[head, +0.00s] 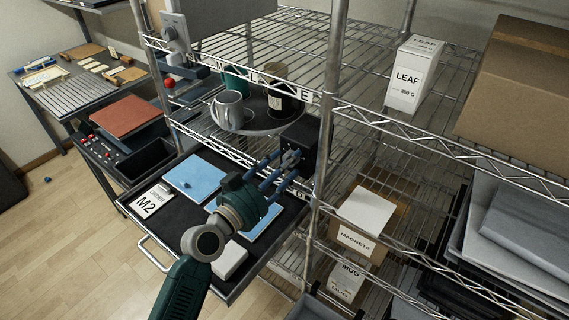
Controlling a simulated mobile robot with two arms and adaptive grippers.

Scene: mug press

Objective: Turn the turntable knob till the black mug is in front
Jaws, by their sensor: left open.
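The dark round turntable (258,122) sits on the wire shelf and carries several mugs. A light grey mug (229,111) stands at its left front. A teal mug (237,82) is behind it, partly hidden. A black mug (284,103) with a pale label stands at the right, and an olive-dark one (275,72) shows behind it. The knob (291,158) is on the front of a dark box at the turntable's right. My left gripper (287,167) is open, its blue fingers pointing at the knob, one on either side of it; I cannot tell whether they touch it.
A shelf post (330,110) stands close to the right of my gripper. Below is a pulled-out black tray (175,227) with blue sheets and an M2 card (152,199). A LEAF box (410,76) and a MAGNETS box (360,228) stand to the right.

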